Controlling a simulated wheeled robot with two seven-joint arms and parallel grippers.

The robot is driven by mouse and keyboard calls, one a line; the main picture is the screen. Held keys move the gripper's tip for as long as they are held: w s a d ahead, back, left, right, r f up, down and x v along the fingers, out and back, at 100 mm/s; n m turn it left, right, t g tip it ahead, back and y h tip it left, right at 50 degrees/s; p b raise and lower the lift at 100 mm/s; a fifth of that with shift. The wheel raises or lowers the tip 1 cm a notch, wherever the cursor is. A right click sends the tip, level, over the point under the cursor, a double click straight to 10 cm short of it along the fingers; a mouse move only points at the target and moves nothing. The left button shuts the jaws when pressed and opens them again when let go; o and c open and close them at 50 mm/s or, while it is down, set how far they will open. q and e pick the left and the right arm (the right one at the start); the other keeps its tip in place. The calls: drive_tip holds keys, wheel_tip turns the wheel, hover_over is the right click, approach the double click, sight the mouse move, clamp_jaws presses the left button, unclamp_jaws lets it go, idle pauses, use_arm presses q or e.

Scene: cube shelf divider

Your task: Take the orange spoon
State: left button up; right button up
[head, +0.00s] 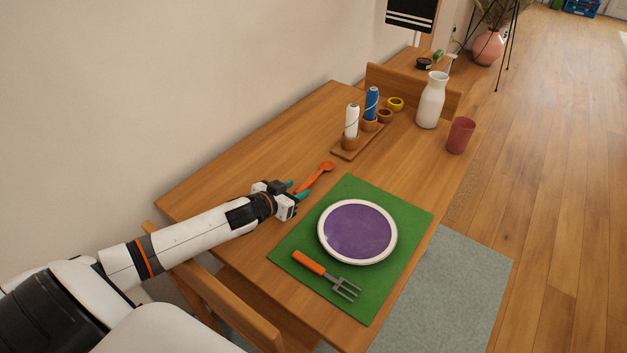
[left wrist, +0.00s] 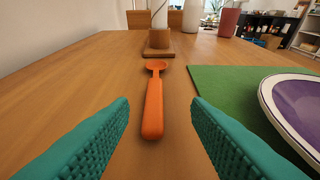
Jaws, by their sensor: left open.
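The orange spoon (head: 318,175) lies on the wooden table, left of the green placemat (head: 289,260). In the left wrist view the spoon (left wrist: 153,105) points away from me, bowl at the far end and handle toward me. My left gripper (head: 291,191) is open at the handle end of the spoon. In the left wrist view its two teal fingers (left wrist: 160,128) stand on either side of the handle, apart from it, with nothing held. My right gripper is not in view.
A white-rimmed purple plate (head: 357,232) and an orange-handled fork (head: 327,276) lie on the placemat. Beyond the spoon stands a wooden holder (head: 345,154) with white and blue rolls. A white vase (head: 432,100) and red cup (head: 460,135) stand farther back. Table left of the spoon is clear.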

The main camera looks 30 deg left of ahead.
sight(309, 181)
use_arm(q)
drive_tip(key=shift+a+x, duration=0.15)
drive_tip(key=shift+x, duration=1.65)
drive_tip(key=shift+a+x, duration=0.15)
drive_tip(key=shift+x, duration=1.65)
drive_tip(key=shift+w+r, duration=0.1)
drive_tip(key=shift+r, duration=0.05)
clamp_jaws()
